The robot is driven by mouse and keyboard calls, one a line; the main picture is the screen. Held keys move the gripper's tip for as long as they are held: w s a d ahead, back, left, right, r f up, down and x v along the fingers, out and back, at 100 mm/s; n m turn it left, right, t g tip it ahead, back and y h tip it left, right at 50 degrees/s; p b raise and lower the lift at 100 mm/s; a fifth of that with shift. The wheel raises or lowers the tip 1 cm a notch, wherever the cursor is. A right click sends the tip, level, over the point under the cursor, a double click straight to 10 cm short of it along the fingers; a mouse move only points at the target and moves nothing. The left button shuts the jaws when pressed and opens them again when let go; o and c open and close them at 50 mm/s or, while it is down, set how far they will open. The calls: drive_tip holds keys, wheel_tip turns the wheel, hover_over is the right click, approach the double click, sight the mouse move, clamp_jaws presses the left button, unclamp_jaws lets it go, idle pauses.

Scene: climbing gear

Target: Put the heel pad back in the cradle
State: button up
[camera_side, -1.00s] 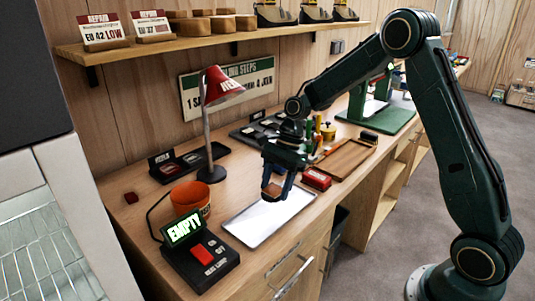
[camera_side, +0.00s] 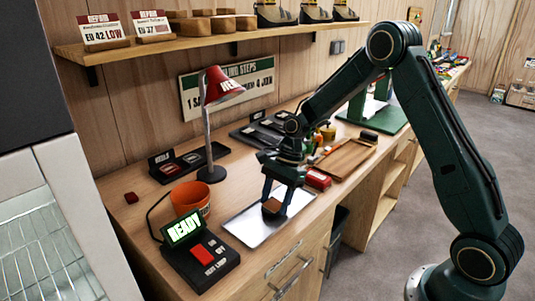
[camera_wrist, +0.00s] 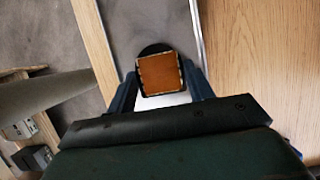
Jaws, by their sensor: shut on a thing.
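My gripper (camera_side: 274,200) points down over the metal tray (camera_side: 243,226) at the front of the bench. It is shut on a small brown block, which I take to be the heel pad (camera_side: 271,208). In the wrist view the pad (camera_wrist: 160,73) shows a square orange-brown face between the blue fingers, with a black rounded shape around its edge. I cannot tell whether the pad touches the tray. I cannot pick out the cradle for sure. A black compartment tray with a label stand (camera_side: 186,163) lies at the back left of the bench.
A control box (camera_side: 200,256) with a red button has a display reading "READY". An orange cup (camera_side: 190,198) and a red lamp (camera_side: 221,87) stand left of my arm. A red tin (camera_side: 317,179) and a wooden tray (camera_side: 347,158) are close on the right.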

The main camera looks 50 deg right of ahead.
drive_tip(key=o, duration=1)
drive_tip(key=shift+o, duration=0.2)
drive_tip(key=v, duration=1.3)
drive_tip(key=shift+d+r, duration=0.25)
drive_tip(key=shift+r, duration=0.05)
drive_tip(key=shift+s, duration=0.1)
